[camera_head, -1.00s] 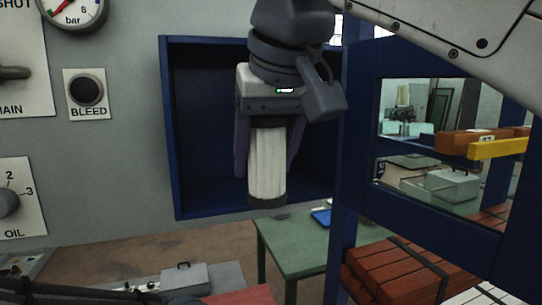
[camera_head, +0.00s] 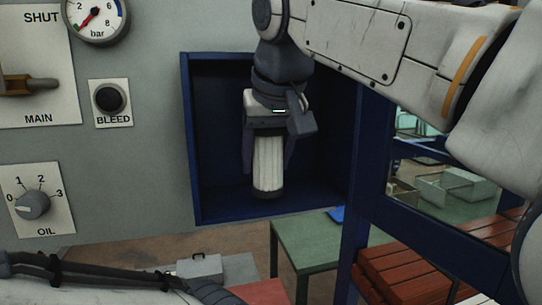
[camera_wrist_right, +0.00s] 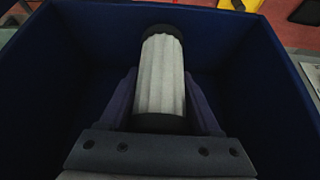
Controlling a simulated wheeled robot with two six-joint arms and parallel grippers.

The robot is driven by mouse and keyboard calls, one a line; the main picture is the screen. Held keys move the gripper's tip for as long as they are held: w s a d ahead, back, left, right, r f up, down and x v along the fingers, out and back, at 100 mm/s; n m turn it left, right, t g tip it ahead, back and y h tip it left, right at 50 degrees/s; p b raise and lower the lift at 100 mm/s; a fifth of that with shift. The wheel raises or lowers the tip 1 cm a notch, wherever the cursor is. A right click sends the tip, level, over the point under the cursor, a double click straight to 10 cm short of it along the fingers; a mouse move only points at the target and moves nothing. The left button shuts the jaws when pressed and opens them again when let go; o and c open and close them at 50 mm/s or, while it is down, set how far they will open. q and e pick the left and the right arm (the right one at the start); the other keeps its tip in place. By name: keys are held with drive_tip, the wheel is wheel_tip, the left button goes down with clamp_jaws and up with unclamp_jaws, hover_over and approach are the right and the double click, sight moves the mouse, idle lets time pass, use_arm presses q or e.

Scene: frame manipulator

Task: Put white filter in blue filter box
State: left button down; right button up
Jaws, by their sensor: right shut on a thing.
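The white filter (camera_head: 268,163) is a pleated cylinder with dark end caps. My right gripper (camera_head: 268,160) is shut on it and holds it upright, pointing down. The blue filter box (camera_head: 187,140) is an open-fronted box on the grey panel. In the head view the filter shows in front of the box opening, its lower end above the box floor. In the right wrist view the filter (camera_wrist_right: 160,75) sits between the two fingers, with the blue box walls (camera_wrist_right: 55,75) around it. I cannot tell whether the filter touches the box floor. My left gripper is not in view.
The grey panel left of the box carries a pressure gauge (camera_head: 95,15), a MAIN handle (camera_head: 30,86), a BLEED button (camera_head: 110,98) and an OIL knob (camera_head: 32,205). A green table (camera_head: 305,240) stands below.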

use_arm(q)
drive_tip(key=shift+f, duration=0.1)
use_arm(e)
drive_tip(key=shift+w+f, duration=0.1)
drive_tip(key=shift+w, duration=0.15)
use_arm(q)
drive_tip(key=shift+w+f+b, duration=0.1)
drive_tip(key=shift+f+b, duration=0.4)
drive_tip(key=shift+b, duration=0.15)
use_arm(e)
drive_tip(key=shift+w+a+f, duration=0.1)
drive_tip(key=shift+f, duration=0.65)
drive_tip(key=o, duration=1.5)
drive_tip(key=shift+o, duration=0.2)
drive_tip(key=shift+r, duration=0.1)
